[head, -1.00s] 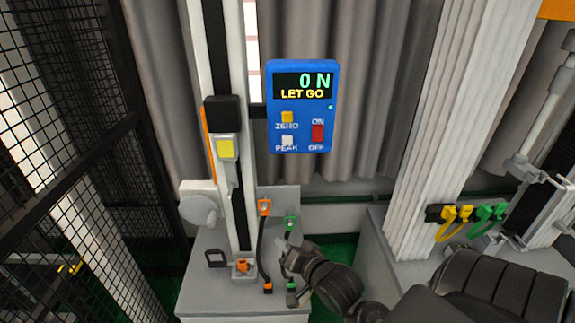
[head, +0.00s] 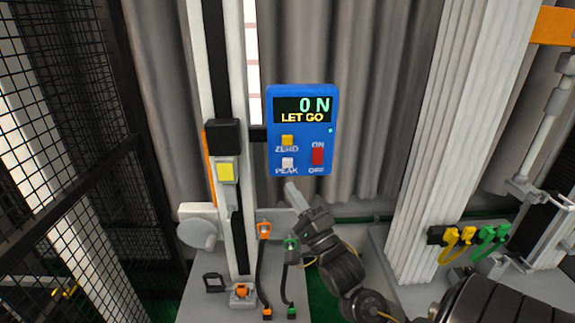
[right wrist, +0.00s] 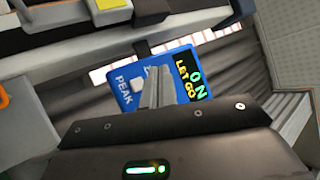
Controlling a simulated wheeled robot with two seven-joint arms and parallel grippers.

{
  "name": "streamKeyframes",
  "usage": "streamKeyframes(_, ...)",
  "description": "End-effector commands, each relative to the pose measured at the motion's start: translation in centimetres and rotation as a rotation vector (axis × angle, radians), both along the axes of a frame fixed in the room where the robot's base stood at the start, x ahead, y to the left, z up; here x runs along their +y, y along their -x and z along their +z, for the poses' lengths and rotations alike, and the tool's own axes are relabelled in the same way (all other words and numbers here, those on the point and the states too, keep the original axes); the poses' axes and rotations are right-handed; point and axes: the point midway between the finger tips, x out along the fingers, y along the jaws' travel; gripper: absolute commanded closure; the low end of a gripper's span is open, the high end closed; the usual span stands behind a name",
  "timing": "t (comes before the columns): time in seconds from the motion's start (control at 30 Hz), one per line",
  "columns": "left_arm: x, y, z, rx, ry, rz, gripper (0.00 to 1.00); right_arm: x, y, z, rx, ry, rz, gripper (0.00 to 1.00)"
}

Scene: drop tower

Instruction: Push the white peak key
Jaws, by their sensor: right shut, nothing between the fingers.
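The white peak key (head: 288,163) is the lower left key on the blue meter box (head: 273,140), above the PEAK label. The meter's screen reads 0 N and LET GO. My right gripper (head: 291,187) is shut and empty, with its tips just below the PEAK label in the head view. I cannot tell from this view how far they are from the panel. In the right wrist view the shut fingers (right wrist: 158,80) point at the meter (right wrist: 130,80), and the peak key (right wrist: 138,87) shows just left of them. My left gripper is not in view.
The drop tower column (head: 236,230) stands left of the meter. Yellow and green clips (head: 457,245) hang at the right.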

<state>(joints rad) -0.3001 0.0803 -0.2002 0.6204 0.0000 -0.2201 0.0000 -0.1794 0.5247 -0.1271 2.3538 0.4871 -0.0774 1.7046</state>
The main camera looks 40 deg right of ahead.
Motion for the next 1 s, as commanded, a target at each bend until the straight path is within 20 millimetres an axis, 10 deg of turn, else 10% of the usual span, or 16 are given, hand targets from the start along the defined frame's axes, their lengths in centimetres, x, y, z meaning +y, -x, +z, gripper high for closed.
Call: streamKeyframes(1.0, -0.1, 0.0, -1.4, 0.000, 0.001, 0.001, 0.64, -5.1, -6.8, 0.0, 0.001, 0.002, -0.001, 1.00)
